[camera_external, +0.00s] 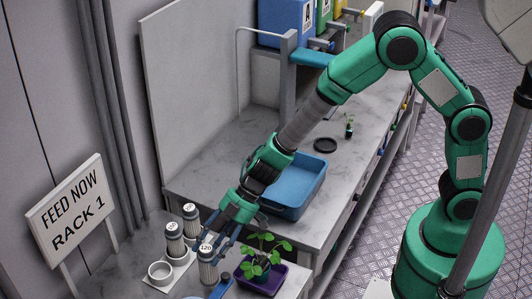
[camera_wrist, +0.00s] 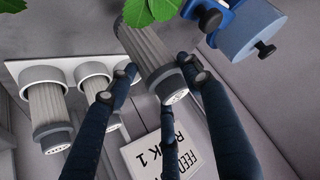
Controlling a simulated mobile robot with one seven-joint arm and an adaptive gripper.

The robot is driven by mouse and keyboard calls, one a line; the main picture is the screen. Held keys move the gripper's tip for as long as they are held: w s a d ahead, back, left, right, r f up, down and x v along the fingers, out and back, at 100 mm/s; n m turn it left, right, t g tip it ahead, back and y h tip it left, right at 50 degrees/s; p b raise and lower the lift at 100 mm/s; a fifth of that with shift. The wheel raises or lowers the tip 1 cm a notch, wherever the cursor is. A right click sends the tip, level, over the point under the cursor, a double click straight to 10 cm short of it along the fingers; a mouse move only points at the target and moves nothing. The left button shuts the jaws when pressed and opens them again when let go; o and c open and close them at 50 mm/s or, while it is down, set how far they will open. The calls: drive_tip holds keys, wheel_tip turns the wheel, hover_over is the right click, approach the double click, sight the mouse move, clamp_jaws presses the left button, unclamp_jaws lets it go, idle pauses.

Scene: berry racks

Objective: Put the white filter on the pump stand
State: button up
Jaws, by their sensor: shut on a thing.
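A pale pleated filter with grey end caps (camera_external: 207,268) stands roughly upright at the bench's front, its top label reading 120. My gripper (camera_external: 222,238) is above it, fingers shut around its upper end. In the wrist view this filter (camera_wrist: 152,62) lies between my three dark fingers, and leaves cover part of its far end. Two similar filters (camera_external: 190,220) (camera_external: 174,240) stand in the white holder plate (camera_external: 155,286) to the left, beside an empty round cup (camera_external: 160,272). A blue fixture (camera_wrist: 250,28) shows at the wrist view's top right; I cannot tell whether it is the pump stand.
A leafy plant in a purple tray (camera_external: 270,283) stands close right of my gripper. A blue bin (camera_external: 309,195) is on the bench behind. A "FEED NOW RACK 1" sign (camera_external: 70,212) stands at left. Marble bench right of the bin is mostly clear.

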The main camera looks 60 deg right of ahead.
drive_tip(key=shift+f, duration=0.1)
drive_tip(key=shift+f+b, duration=0.9)
drive_tip(key=shift+f, duration=0.95)
drive_tip(key=o, duration=1.7)
drive_tip(key=shift+f, duration=0.1)
drive_tip(key=shift+p+v, duration=0.4)
drive_tip(key=shift+v, duration=0.45)
drive_tip(key=p+v, duration=0.4)
drive_tip(key=v, duration=0.6)
drive_tip(key=shift+d, duration=0.1)
drive_tip(key=shift+r, duration=0.25)
